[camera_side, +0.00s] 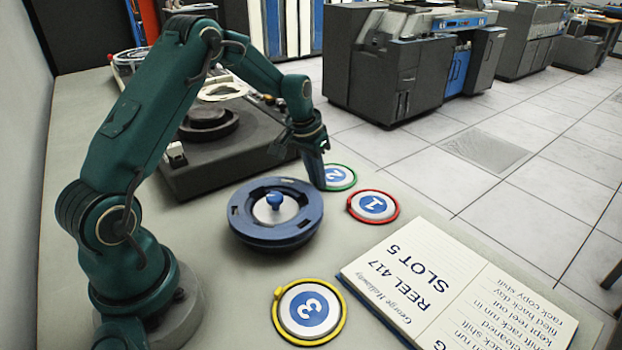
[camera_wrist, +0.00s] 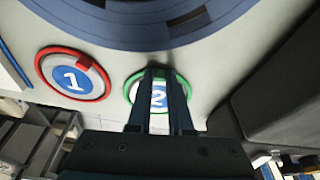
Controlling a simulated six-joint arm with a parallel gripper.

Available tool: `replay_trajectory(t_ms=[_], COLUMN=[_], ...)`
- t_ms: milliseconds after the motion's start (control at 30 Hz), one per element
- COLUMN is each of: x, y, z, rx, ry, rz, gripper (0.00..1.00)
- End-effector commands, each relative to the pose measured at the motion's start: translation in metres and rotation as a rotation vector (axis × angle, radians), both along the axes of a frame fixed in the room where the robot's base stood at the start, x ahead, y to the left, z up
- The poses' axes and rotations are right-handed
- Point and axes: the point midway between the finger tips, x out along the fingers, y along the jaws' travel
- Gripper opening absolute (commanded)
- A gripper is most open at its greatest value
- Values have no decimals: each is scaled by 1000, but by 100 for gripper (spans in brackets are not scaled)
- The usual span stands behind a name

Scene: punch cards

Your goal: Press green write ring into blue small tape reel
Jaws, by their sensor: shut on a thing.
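The green write ring (camera_side: 354,181) lies around the round pad marked 2 on the table, right of the blue small tape reel (camera_side: 243,225). The reel lies flat, with a white hub and a blue knob at its middle. My gripper (camera_side: 317,184) points down at the ring's left edge and is shut on it. In the wrist view my gripper (camera_wrist: 160,73) covers part of the green ring (camera_wrist: 129,88) and the pad; the reel's rim (camera_wrist: 110,27) crosses the top.
A red ring (camera_side: 350,211) surrounds pad 1, and a yellow ring (camera_side: 281,327) surrounds pad 3. An open logbook (camera_side: 450,285) lies at the front right. A dark grey machine (camera_side: 205,178) stands behind the reel.

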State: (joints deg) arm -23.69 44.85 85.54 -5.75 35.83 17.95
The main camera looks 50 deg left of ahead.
Motion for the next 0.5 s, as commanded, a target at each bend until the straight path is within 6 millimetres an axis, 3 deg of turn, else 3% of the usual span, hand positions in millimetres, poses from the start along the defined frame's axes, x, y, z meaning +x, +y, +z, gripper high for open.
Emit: replay_trajectory(t_ms=[500], x=[0], y=[0], z=[23], rx=[0], ry=[-2], rz=[0], gripper=[0])
